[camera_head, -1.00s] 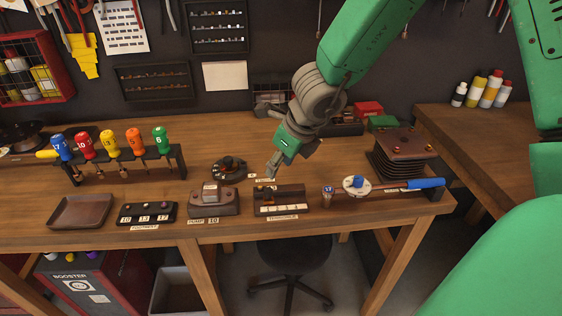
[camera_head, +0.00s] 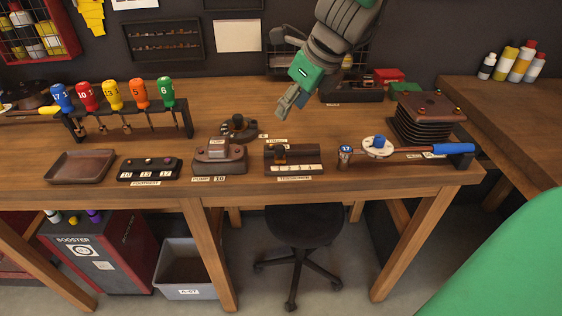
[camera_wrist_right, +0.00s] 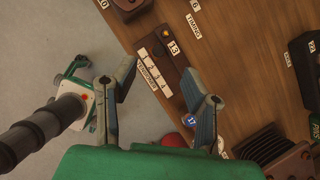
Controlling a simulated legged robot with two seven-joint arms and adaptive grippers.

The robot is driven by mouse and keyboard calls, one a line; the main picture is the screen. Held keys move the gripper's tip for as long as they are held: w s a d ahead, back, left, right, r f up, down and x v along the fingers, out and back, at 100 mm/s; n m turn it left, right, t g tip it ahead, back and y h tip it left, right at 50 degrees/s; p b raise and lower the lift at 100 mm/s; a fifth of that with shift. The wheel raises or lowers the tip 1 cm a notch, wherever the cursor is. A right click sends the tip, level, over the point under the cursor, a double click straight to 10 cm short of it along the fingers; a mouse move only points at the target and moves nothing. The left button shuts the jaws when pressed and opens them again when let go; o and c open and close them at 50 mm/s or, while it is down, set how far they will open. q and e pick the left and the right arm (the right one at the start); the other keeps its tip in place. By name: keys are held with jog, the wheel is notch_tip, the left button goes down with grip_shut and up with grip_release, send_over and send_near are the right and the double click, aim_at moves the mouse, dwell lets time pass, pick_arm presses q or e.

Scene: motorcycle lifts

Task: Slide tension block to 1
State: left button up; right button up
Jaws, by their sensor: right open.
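The tensioner (camera_head: 293,168) is a dark brown unit near the bench's front edge, with a pale strip numbered 1 to 4. Its block carries an upright knob (camera_head: 280,152) and stands toward the left, low-number end; the exact mark is unclear. In the right wrist view the numbered strip (camera_wrist_right: 155,72) and orange-topped knob (camera_wrist_right: 166,34) lie beyond the fingers. My right gripper (camera_head: 291,106) is above and behind the tensioner, apart from it. In the wrist view its fingers (camera_wrist_right: 165,90) are spread and empty.
The pump unit (camera_head: 219,160) stands just left of the tensioner. A blue-handled tool (camera_head: 420,150) and a ribbed stack (camera_head: 423,118) are at right. A screwdriver rack (camera_head: 128,125) and tray (camera_head: 82,166) are at left. A stool (camera_head: 303,228) stands below the bench.

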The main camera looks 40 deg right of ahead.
aim_at(280, 147)
jog(key=shift+g, duration=0.4)
jog(key=b+x, duration=0.1)
jog(key=x, duration=0.3)
jog(key=b+x, duration=0.2)
jog(key=x, duration=0.1)
jog(key=s+b+x, duration=0.1)
jog(key=x, duration=0.3)
jog(key=shift+d+f, duration=0.35)
jog(key=shift+f, duration=0.2)
jog(key=shift+w+a+f+b, duration=0.25)
jog(key=shift+f+b, duration=0.1)
jog(key=shift+f, duration=0.15)
pick_arm(q)
notch_tip(280, 147, down, 6)
jog(key=shift+a+r, duration=0.1)
pick_arm(e)
jog(key=shift+d, duration=0.1)
jog(key=shift+d, duration=0.1)
